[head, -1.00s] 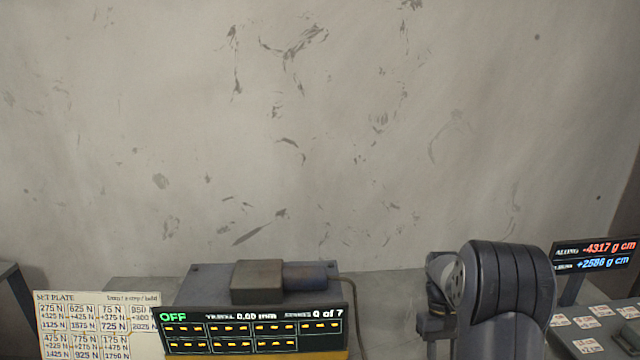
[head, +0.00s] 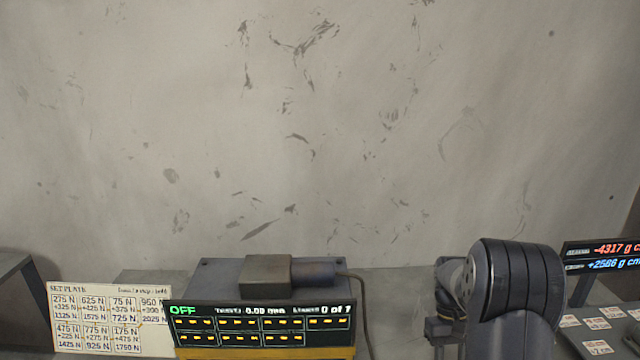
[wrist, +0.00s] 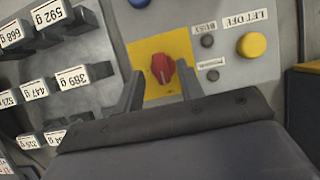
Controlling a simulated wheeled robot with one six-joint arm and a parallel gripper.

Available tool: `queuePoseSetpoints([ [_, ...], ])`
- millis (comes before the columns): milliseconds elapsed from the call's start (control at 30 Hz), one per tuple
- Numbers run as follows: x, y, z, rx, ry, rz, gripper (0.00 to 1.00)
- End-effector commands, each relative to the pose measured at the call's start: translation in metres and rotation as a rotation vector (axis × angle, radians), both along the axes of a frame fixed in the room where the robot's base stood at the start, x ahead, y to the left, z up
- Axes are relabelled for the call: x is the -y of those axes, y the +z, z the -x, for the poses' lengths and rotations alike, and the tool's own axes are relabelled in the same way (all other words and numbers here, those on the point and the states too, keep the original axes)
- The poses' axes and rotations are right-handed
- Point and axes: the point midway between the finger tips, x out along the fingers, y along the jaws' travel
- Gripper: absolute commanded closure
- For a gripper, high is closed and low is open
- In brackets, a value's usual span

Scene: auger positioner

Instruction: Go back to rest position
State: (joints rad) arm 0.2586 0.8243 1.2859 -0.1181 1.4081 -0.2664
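My gripper (wrist: 160,95) shows in the wrist view with its two dark fingers apart. The gap between them is empty of any held thing. Beyond the gap, a red knob (wrist: 163,68) sits on a yellow square plate (wrist: 146,48); whether the fingers touch the panel cannot be told. In the head view my arm rises at the lower right, and the gripper itself is hidden or out of frame. The black display (head: 262,327) there reads OFF, 0.00 mm and 0 of 7.
Labelled gram weights (wrist: 72,78) stand at the left of the wrist view. The head view shows a set plate (head: 108,318), a grey housing (head: 222,278), a red-and-blue readout (head: 604,256) and a bare wall (head: 330,150).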

Motion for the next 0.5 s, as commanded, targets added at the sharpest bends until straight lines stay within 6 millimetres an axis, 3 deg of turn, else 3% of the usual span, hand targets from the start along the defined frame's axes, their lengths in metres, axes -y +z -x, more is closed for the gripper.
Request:
queuePoseSetpoints([
  [400, -0.002, 0.077, -0.033, 0.004, 0.001, 0.000, 0.64],
  [433, -0.002, 0.081, -0.034, 0.004, 0.001, 0.000, 0.64],
  [500, -0.002, 0.062, -0.025, -0.005, 0.000, -0.002, 0.64],
])
